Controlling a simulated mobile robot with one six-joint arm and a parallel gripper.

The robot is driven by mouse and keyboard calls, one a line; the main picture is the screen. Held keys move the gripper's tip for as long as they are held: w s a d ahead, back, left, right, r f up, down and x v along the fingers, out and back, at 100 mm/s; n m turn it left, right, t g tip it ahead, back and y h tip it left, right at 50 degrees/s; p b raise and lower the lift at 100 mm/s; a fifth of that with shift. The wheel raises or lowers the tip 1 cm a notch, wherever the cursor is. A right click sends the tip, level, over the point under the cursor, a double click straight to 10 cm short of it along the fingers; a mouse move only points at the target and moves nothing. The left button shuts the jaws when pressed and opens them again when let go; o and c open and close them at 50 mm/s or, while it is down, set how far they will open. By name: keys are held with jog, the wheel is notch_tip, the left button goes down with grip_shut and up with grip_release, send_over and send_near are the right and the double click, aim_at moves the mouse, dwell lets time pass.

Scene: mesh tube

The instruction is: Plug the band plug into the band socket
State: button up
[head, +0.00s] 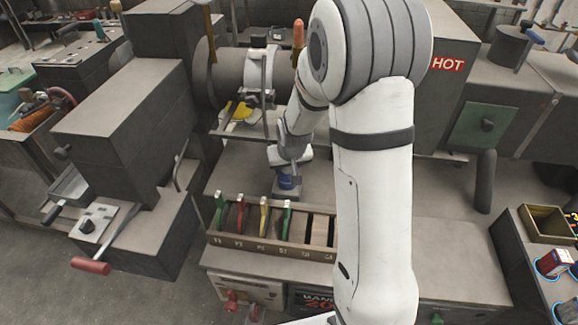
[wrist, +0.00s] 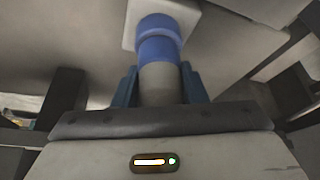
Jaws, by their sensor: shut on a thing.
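In the wrist view, a plug with a blue collar and a grey body (head: 286,182) (wrist: 160,48) sits between the two dark blue fingers of my gripper (wrist: 160,84). My gripper is shut on its grey part. The blue end meets or overlaps a pale square plate (wrist: 136,12), perhaps the band socket; I cannot tell whether it is seated in it or only in front. In the head view, my gripper (head: 289,165) points down at the bench behind the slotted rack, with blue showing under it. The fingertips are too small there to make out.
A slotted rack (head: 270,246) with several coloured levers stands in front of my gripper. A furnace-like block marked HOT (head: 447,64) is behind right. A grey machine with a red-handled lever (head: 90,267) stands left. Bare bench top (head: 448,232) lies right of my arm.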

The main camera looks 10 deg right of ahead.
jog(key=shift+f, duration=0.25)
jog(key=o, duration=1)
jog(key=shift+r, duration=0.1)
jog(key=b+v, duration=0.1)
jog(key=v, duration=0.6)
jog(key=shift+s+r, duration=0.2)
jog(key=shift+r, duration=0.1)
